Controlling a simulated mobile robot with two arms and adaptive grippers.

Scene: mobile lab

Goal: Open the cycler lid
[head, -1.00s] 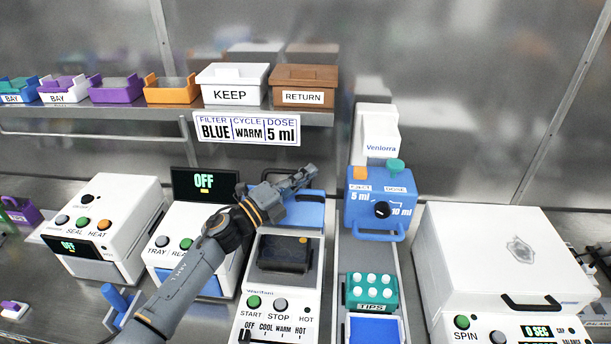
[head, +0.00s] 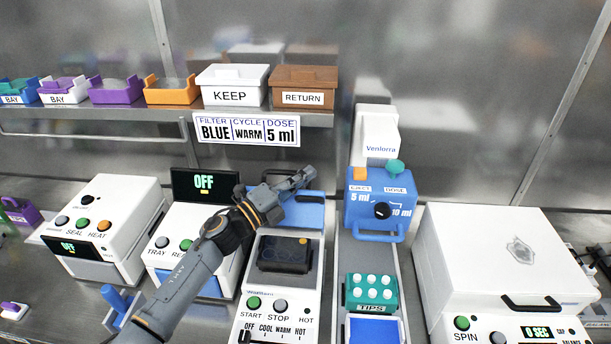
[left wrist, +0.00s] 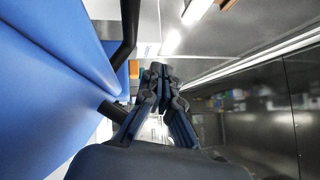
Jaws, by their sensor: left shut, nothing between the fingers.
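The cycler (head: 262,292) is a white machine with START and STOP buttons and a OFF, COOL, WARM, HOT scale. Its blue lid (head: 306,212) stands raised at the back, and the dark block (head: 284,254) in its top is uncovered. My left gripper (head: 309,176) is shut and empty above the lid's upper edge, partly covering it. In the left wrist view, the gripper (left wrist: 160,70) has its fingertips together, beside a large blue surface (left wrist: 50,85) with a black bar. I cannot tell whether the gripper touches the lid. My right gripper is not in view.
A blue dosing device (head: 376,212) and a teal tips box (head: 371,292) stand just right of the cycler. A white machine with a tray button (head: 188,240) is at left. A shelf above holds the KEEP box (head: 232,82) and RETURN box (head: 303,80).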

